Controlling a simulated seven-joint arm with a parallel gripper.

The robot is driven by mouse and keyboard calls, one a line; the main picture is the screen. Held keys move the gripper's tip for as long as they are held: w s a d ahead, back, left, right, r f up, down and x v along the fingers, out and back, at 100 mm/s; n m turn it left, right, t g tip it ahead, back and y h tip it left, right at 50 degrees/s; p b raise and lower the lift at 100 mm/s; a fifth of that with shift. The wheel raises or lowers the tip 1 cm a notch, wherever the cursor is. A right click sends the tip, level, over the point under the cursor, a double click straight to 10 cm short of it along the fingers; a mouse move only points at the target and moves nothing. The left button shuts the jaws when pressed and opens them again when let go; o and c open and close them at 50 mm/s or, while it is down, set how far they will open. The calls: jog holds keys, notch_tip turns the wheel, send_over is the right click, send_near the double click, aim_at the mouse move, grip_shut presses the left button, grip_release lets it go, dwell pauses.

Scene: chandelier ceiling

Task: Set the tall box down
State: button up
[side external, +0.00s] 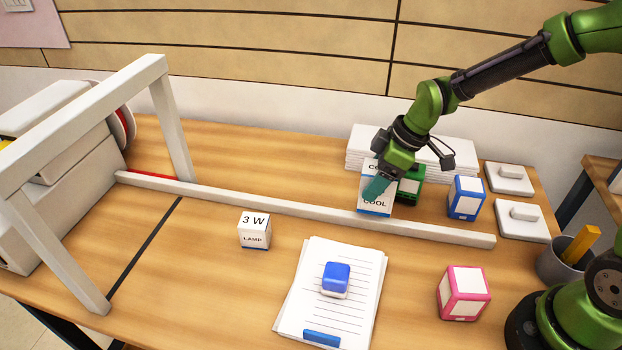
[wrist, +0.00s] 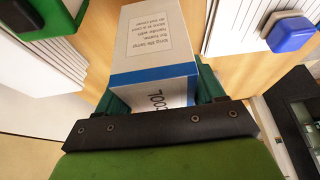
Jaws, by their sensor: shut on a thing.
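The tall box (side external: 369,204) is white with a blue band at its bottom and the word COOL on its side. It stands roughly upright in the side view, by the long pale rail (side external: 300,208). I cannot tell whether its base touches the surface. My gripper (side external: 377,187) is shut on it, with a teal finger across its near side. In the wrist view the box (wrist: 155,42) sits between the two green fingers of my gripper (wrist: 160,90), and small print shows on one white face.
A green box (side external: 409,190) is close behind the held box, and a blue box (side external: 466,198) stands to its right. White stacked sheets (side external: 430,145) lie behind. A white frame (side external: 172,120) rises at left.

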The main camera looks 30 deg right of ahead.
jog(key=a+r+n+g+y, duration=0.1)
jog(key=a+r+n+g, duration=0.2)
jog(key=a, duration=1.3)
jog(key=a+r+n, duration=0.2)
jog(key=a+n, duration=0.4)
jog(key=a, duration=1)
jog(key=shift+s+a+f, duration=0.15)
jog(key=shift+f, duration=1.5)
jog(key=shift+s+a+f, duration=0.15)
jog(key=shift+f, duration=1.45)
jog(key=shift+s+a+f, duration=0.15)
jog(key=shift+f, duration=1.5)
jog(key=shift+f, duration=0.15)
jog(key=o, duration=1.1)
